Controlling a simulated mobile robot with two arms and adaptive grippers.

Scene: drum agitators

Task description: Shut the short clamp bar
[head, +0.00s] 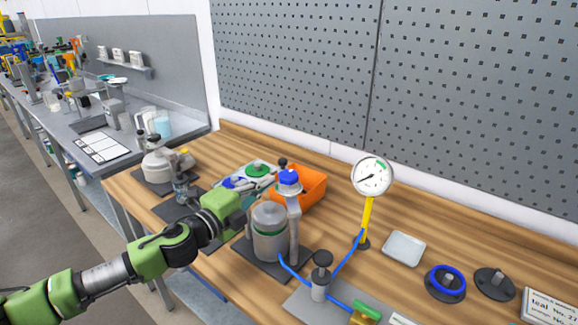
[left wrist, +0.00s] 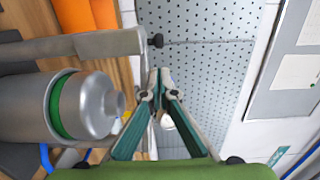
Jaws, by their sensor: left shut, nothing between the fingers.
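A grey metal drum (head: 270,232) with a green band stands on a dark base plate (head: 258,262); it also shows sideways in the left wrist view (left wrist: 92,104). A grey upright (head: 294,235) rises close beside it, with a blue cap (head: 289,179) and a black knob near its top. In the left wrist view a grey bar (left wrist: 90,44) runs past the drum and ends near a black knob (left wrist: 157,40). I cannot tell for sure which part is the short clamp bar. My left gripper (left wrist: 156,76) is shut and empty beside the drum's top. My right gripper is not in view.
An orange bin (head: 312,188) stands behind the drum. A pressure gauge (head: 372,175) on a yellow stem, blue hoses and a black-knobbed valve (head: 320,275) lie to the right. A white dish (head: 403,248) is farther right. Another vessel (head: 158,165) stands at the bench's left end.

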